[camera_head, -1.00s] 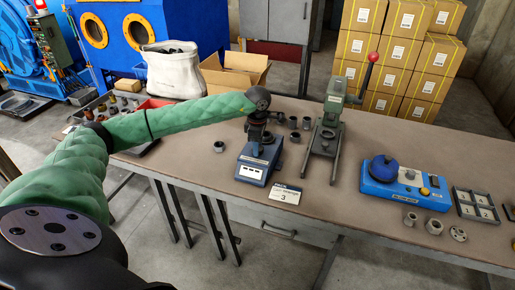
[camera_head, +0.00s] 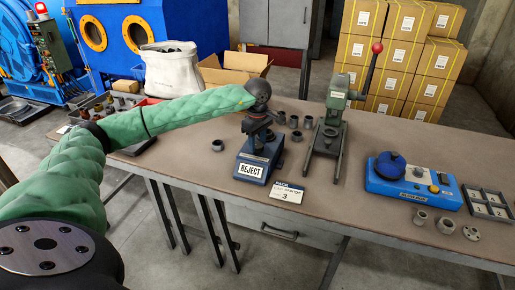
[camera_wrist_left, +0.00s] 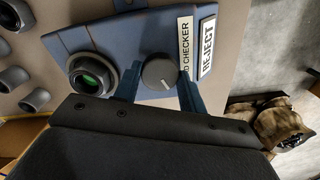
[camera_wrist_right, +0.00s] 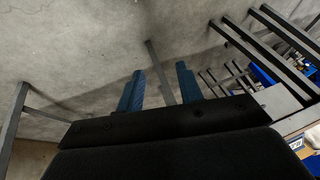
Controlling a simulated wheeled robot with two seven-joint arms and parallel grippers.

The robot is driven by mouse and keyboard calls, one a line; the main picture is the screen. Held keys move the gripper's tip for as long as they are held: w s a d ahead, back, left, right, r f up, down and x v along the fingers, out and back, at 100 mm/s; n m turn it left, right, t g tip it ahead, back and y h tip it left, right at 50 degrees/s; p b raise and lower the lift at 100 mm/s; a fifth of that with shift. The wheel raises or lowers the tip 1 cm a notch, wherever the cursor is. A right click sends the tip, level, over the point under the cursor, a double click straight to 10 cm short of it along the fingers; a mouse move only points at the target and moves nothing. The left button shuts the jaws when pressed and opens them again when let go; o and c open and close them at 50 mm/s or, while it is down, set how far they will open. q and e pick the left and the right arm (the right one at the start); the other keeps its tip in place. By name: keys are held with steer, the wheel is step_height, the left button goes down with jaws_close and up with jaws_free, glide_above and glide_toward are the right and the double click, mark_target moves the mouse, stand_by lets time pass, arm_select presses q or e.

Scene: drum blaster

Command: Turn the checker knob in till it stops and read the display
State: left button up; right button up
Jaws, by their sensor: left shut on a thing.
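The blue checker (camera_head: 270,160) stands on the workbench in the head view. Its white display (camera_head: 250,170) reads REJECT, and it reads the same in the left wrist view (camera_wrist_left: 207,48). My left gripper (camera_head: 257,132) is above the checker. In the left wrist view its blue fingers (camera_wrist_left: 159,88) stand on either side of the round grey knob (camera_wrist_left: 160,73) and are shut on it. A dark ring-shaped part (camera_wrist_left: 90,74), green inside, sits in the checker beside the knob. My right gripper (camera_wrist_right: 160,88) is open and empty over bare floor.
A green lever press (camera_head: 332,115) stands right of the checker. A blue box with a round knob (camera_head: 407,176) and a divided tray (camera_head: 489,203) are farther right. A card marked 3 (camera_head: 287,192) lies in front. Several grey metal rings (camera_head: 217,145) lie near the checker.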

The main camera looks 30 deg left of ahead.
mark_target(257, 144)
arm_select(q)
steer(key=m+b, duration=0.3)
steer(key=m, duration=0.1)
steer(key=shift+f+b, duration=0.15)
steer(key=shift+b, duration=0.15)
steer(key=m+b, duration=0.3)
steer(key=m, duration=0.2)
steer(key=shift+b, duration=0.3)
steer(key=shift+r+m+b, duration=0.2)
steer(key=shift+m+b, duration=0.85)
steer(key=shift+m, duration=0.85)
arm_select(e)
step_height(257, 144, down, 32)
steer(key=a+t, duration=0.1)
steer(key=t, duration=0.2)
steer(key=shift+w+a+m, duration=0.15)
steer(key=shift+a+m, duration=0.2)
steer(key=shift+m, duration=0.05)
steer(key=shift+f, duration=0.1)
arm_select(q)
steer(key=o, duration=1)
steer(key=shift+r, duration=3.85)
arm_select(e)
steer(key=shift+f, duration=0.1)
